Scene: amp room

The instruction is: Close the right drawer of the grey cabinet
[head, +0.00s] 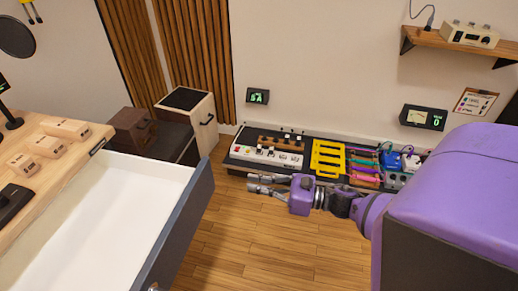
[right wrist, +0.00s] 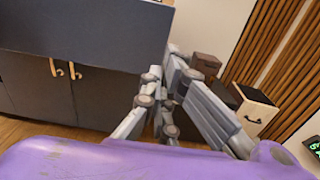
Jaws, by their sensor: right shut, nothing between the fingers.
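The drawer (head: 110,205) of the grey cabinet stands pulled out at the left of the head view, with a pale, empty-looking inside and a dark blue-grey front panel (head: 183,232). In the right wrist view the dark drawer front (right wrist: 80,35) spans the upper left, above the cabinet's doors (right wrist: 95,98). My right gripper (head: 252,184) is to the right of the drawer front in the head view, apart from it, fingers pointing left. Its fingers (right wrist: 172,58) also show in the right wrist view, shut and empty. My left gripper is out of view.
The wooden cabinet top (head: 62,165) carries several wooden blocks. Behind the drawer are a brown box (head: 133,130) and a pale box with a dark top (head: 190,115). A pedalboard (head: 270,150) lies by the wall. Wooden floor (head: 250,250) is clear beside the drawer.

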